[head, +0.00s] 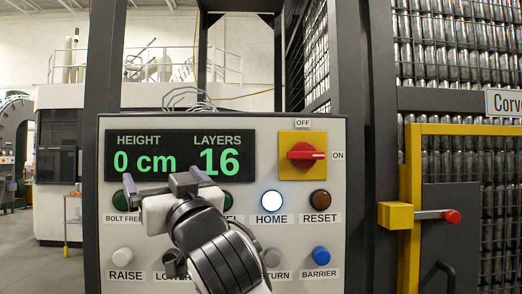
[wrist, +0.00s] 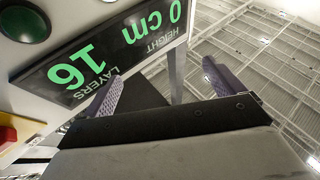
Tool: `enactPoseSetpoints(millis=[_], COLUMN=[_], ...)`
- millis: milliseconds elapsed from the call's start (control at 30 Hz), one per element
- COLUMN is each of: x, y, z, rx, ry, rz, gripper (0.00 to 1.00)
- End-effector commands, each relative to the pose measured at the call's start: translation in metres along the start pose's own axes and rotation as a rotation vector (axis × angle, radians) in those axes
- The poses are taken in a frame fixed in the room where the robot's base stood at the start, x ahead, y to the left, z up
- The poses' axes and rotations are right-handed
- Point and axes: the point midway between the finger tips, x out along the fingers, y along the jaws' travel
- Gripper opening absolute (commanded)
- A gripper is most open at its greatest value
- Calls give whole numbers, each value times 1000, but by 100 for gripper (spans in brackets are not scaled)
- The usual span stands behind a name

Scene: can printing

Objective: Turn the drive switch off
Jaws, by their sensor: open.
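The drive switch (head: 303,155) is a red rotary knob on a yellow square plate at the upper right of the control panel. OFF is labelled above it and ON to its right; the knob's handle lies level, its tip toward ON. Part of the red knob shows at the left edge of the wrist view (wrist: 7,134). My gripper (head: 164,184) is open and empty, in front of the panel below the display and left of the switch, apart from it. Its two spread fingers also show in the wrist view (wrist: 163,87).
The display (head: 180,155) reads 0 cm and 16 layers. Below are several buttons, including a lit HOME button (head: 272,201), RESET (head: 320,199) and blue BARRIER (head: 321,255); my arm hides some. A yellow-framed gate with a red-knobbed latch (head: 452,216) stands to the right.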

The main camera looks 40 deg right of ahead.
Motion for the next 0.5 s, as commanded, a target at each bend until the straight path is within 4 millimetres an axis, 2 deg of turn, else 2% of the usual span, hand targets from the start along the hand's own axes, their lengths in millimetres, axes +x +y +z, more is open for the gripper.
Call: enactPoseSetpoints(millis=[33,200,333,500], x=[-11,-60,-104,-147], y=[30,111,155,184], z=[-13,-44,-68,-90], rx=[-20,-41,-44,-38], ry=[-42,-196,-299,-384], rz=[65,269,417,549], gripper=[95,95,95,95])
